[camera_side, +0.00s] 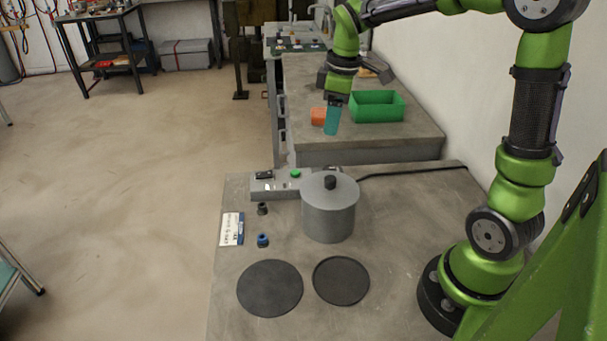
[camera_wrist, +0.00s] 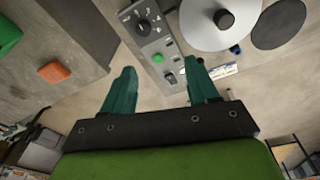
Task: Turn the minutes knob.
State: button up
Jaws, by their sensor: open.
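A black dial knob (camera_wrist: 143,27) with marks around it sits on a grey control box (camera_wrist: 150,42). The marks are too small to read, so I cannot confirm that this is the minutes knob. A green button (camera_wrist: 157,58) and a small black switch (camera_wrist: 170,78) share the box. My gripper (camera_side: 332,131) has teal fingers, empty and apart, in the air above and behind the box. In the wrist view the open fingers (camera_wrist: 162,67) point towards the box.
A grey lidded pot (camera_side: 329,211) stands close beside the box. Two dark discs (camera_side: 270,288) (camera_side: 341,281), a black part (camera_side: 262,208), a blue part (camera_side: 263,240) and a white card (camera_side: 231,229) lie nearby. A green bin (camera_side: 377,106) and an orange block (camera_side: 318,116) are on the back bench.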

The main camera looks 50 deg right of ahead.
aim_at(328, 169)
jog(key=w+d+n+g, duration=0.1)
jog(key=w+d+n, duration=0.2)
jog(key=n, duration=0.4)
notch_tip(328, 169, down, 16)
jog(key=shift+s+f+n, duration=0.1)
jog(key=shift+s+n, duration=0.05)
jog(key=shift+n, duration=1.05)
jog(key=c, duration=1)
jog(key=shift+c, duration=0.2)
